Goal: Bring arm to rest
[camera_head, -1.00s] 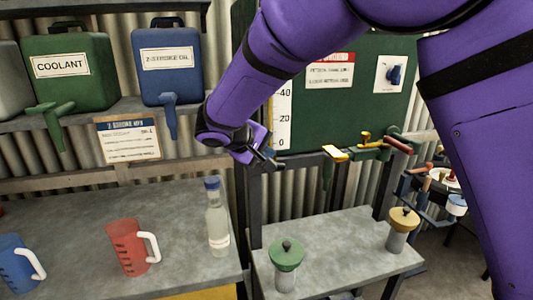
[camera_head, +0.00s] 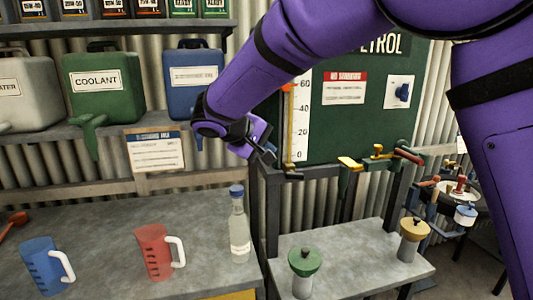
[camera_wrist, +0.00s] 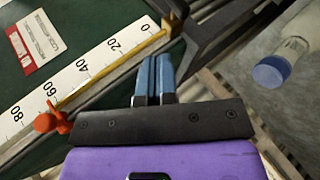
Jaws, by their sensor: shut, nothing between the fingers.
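My purple arm reaches across the top of the head view. My gripper (camera_head: 268,157) is in front of the lower left edge of the green petrol tank (camera_head: 350,120), above the bench. In the wrist view its blue fingers (camera_wrist: 154,75) lie side by side, shut and empty. They point toward the zero end of the white scale (camera_wrist: 85,80). The gripper seems apart from the things around it, though its exact distance from the tank cannot be told.
A clear bottle (camera_head: 239,230) with a blue cap, a red jug (camera_head: 153,252) and a blue jug (camera_head: 45,265) stand on the left bench. Green-lidded (camera_head: 305,268) and yellow-lidded (camera_head: 413,240) containers stand on the lower right bench. A blue can (camera_head: 193,75) sits on the shelf behind the arm.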

